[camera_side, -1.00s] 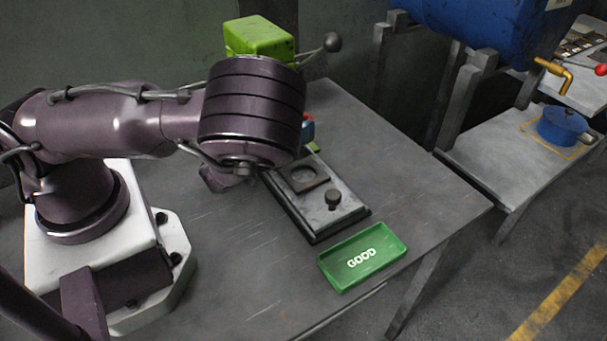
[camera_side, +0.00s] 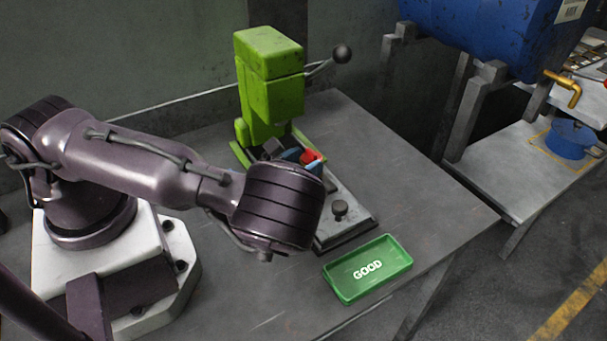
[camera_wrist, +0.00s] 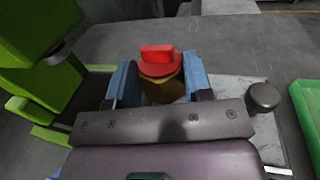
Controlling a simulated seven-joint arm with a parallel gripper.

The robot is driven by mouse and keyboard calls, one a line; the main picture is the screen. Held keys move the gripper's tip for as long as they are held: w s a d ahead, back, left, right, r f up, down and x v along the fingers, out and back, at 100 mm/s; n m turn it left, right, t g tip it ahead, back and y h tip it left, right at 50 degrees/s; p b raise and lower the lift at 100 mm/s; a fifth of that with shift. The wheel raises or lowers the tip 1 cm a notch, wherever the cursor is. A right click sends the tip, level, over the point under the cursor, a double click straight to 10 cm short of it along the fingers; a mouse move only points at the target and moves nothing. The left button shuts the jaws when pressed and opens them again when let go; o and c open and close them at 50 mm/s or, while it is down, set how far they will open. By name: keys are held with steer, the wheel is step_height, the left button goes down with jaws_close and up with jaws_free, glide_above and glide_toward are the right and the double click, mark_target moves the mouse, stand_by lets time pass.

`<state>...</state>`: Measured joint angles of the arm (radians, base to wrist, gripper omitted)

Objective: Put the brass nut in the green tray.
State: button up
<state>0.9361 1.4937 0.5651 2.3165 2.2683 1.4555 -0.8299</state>
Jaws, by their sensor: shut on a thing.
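The brass nut (camera_wrist: 163,91) sits between the blue fingers of my gripper (camera_wrist: 160,82) in the wrist view, with a red knob-like piece on top of it. My gripper is shut on it. In the side view my gripper (camera_side: 302,159) is beside the green press, over the far part of the dark base plate, and the red piece (camera_side: 310,156) shows there; the brass is hidden. The green tray (camera_side: 345,291), marked GOOD, lies at the table's front right, apart from my gripper. It looks empty. Its edge also shows at the right of the wrist view (camera_wrist: 305,110).
The green press (camera_side: 268,75) with a ball-ended lever (camera_side: 342,54) stands behind my gripper. The base plate (camera_side: 352,232) carries a dark round knob (camera_side: 340,208) between my gripper and the tray. The table is bare right of the plate.

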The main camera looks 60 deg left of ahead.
steer(key=shift+f, duration=1.45)
steer(key=shift+f, duration=0.1)
steer(key=o, duration=1.2)
steer(key=shift+f, duration=0.1)
